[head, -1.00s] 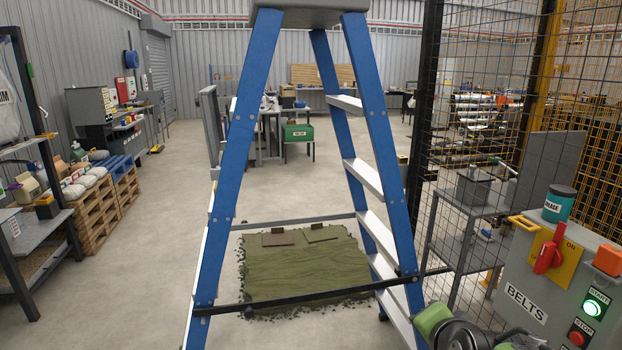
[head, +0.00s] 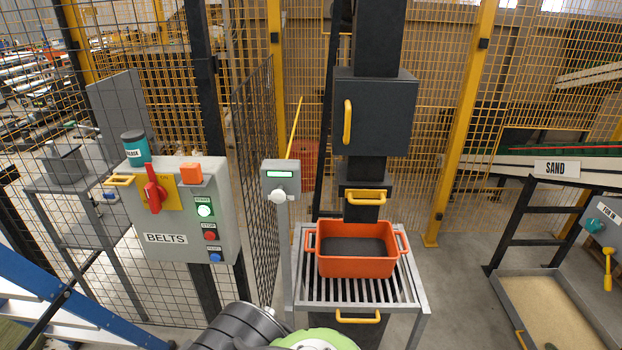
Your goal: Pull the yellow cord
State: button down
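A thin, straight yellow strand (head: 295,128) shows in the head view, slightly tilted, just above the grey box with a green display (head: 281,177). It looks like the yellow cord, but I cannot be sure, nor tell what it hangs from or joins. My gripper is not in view. Only dark and green links of my arm show at the bottom edge, well below the strand.
A grey BELTS panel (head: 165,240) with a red switch stands at left. An orange tub (head: 352,263) sits on a slatted metal stand (head: 303,289) under a black column cabinet (head: 374,112). Mesh fencing lies behind. A sand tray (head: 497,290) is at right.

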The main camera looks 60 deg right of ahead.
aim_at(288, 153)
jog(key=z, duration=1.8)
